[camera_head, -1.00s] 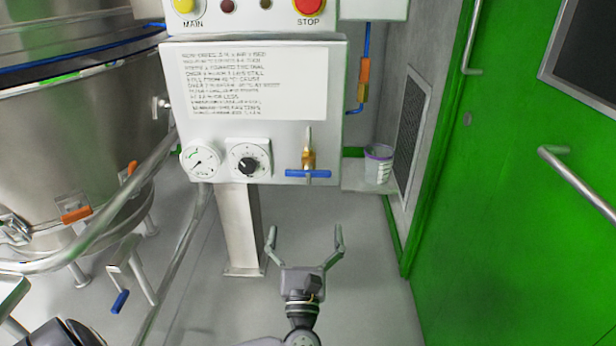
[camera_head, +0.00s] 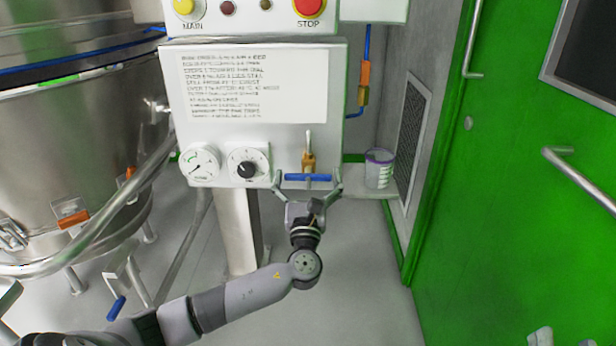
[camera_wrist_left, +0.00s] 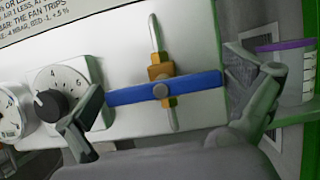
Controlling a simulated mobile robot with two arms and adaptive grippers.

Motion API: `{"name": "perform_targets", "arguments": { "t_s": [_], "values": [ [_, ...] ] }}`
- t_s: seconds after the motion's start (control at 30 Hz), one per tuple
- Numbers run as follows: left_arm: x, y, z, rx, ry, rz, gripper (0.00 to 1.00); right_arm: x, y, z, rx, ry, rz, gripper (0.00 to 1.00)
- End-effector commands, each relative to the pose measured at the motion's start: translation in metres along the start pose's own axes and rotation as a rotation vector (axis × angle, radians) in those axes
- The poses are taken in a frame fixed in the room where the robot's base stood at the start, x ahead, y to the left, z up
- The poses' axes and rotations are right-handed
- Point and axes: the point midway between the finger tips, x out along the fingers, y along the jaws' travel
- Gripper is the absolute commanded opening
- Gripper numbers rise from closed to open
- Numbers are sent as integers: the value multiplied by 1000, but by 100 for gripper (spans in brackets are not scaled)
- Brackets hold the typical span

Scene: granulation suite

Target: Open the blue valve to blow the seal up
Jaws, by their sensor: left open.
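The blue valve (camera_head: 308,177) is on the lower right of the white control panel. Its blue bar handle lies level, across the upright brass body and thin pipe. My left gripper (camera_head: 308,180) is open, just below and in front of the valve, with one finger near each end of the handle. The left wrist view shows the blue handle (camera_wrist_left: 200,86) spanning between the spread fingers (camera_wrist_left: 165,120); I cannot tell whether they touch it. Two grey tips at the bottom right edge appear to be my right gripper (camera_head: 556,339), mostly cut off.
A dial gauge (camera_head: 199,164) and a black knob (camera_head: 247,168) sit left of the valve. A white tub with a purple rim (camera_head: 379,170) stands on a shelf to the right. A steel vessel (camera_head: 70,130) is at left, a green door (camera_head: 530,200) at right.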

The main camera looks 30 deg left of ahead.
Motion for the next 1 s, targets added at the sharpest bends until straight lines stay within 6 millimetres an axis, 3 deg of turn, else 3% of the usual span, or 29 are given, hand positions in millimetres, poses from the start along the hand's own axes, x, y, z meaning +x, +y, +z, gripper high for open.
{"name": "perform_targets", "arguments": {
  "t_s": [0.17, 0.7, 1.0],
  "values": [
    [0, 0, 0, 0, 0, 0, 99, 0, 0, 0, 0, 0, 0, 40],
    [0, 0, 0, 0, 0, 1, 63, 0, 0, 0, 0, -2, 1, 40],
    [-1, 0, -1, -38, 2, 17, 63, 0, 0, -3, 0, 22, 0, 40]
  ]
}}
